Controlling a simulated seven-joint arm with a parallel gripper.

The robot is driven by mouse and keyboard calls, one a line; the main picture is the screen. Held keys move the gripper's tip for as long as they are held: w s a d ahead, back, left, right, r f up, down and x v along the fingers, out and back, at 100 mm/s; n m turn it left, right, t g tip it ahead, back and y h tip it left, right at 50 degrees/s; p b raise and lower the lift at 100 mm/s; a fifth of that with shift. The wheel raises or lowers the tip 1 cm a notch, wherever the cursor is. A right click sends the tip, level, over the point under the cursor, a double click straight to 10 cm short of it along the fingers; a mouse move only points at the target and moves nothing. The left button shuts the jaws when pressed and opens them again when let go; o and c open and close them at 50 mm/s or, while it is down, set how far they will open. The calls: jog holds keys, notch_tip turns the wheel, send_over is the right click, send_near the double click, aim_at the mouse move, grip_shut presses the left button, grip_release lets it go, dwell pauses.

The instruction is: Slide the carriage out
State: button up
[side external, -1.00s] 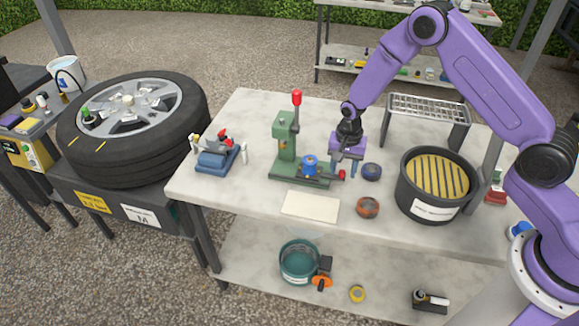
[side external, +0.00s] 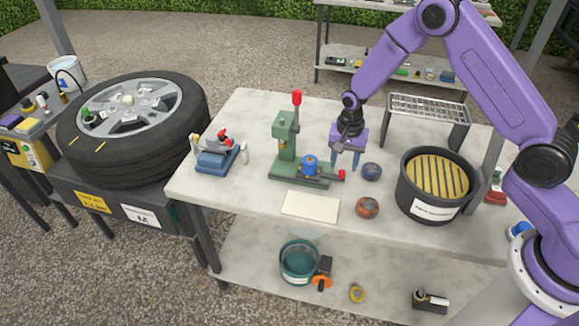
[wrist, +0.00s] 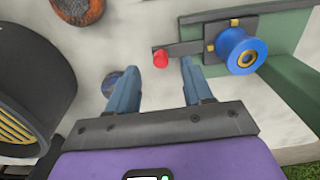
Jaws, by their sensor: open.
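The carriage is a dark slide (side external: 320,177) low on the green press (side external: 285,150), with a blue spool-shaped piece (side external: 309,165) on it and a red knob (side external: 341,174) at its right end. In the wrist view the slide (wrist: 190,48), blue piece (wrist: 236,47) and red knob (wrist: 160,58) show clearly. My gripper (side external: 345,167) is open and empty beside the knob end. In the wrist view its fingertips (wrist: 158,67) lie either side of the knob in the picture; I cannot tell their height difference.
A dark blue round item (side external: 371,172) is close to the right of my gripper. An orange-brown round item (side external: 367,207), a cream pad (side external: 310,206), a black bucket (side external: 412,205) and a wire rack (side external: 428,108) are nearby. A red-tipped lever (side external: 297,98) rises from the press.

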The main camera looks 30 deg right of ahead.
jog(key=shift+r, duration=1.1)
jog(key=shift+a+r, duration=0.1)
jog(key=shift+r, duration=0.05)
jog(key=s+a+r+n, duration=0.5)
jog(key=s+r+n, duration=0.5)
jog(key=s+r, duration=0.35)
jog(key=s+d+r+n, duration=0.3)
jog(key=s+n, duration=0.2)
jog(key=s, duration=0.5)
jog(key=s+d+r+n, duration=0.3)
jog(key=s+n, duration=0.3)
jog(key=s, duration=0.4)
jog(key=shift+s+n, duration=0.2)
jog(key=shift+n, duration=0.1)
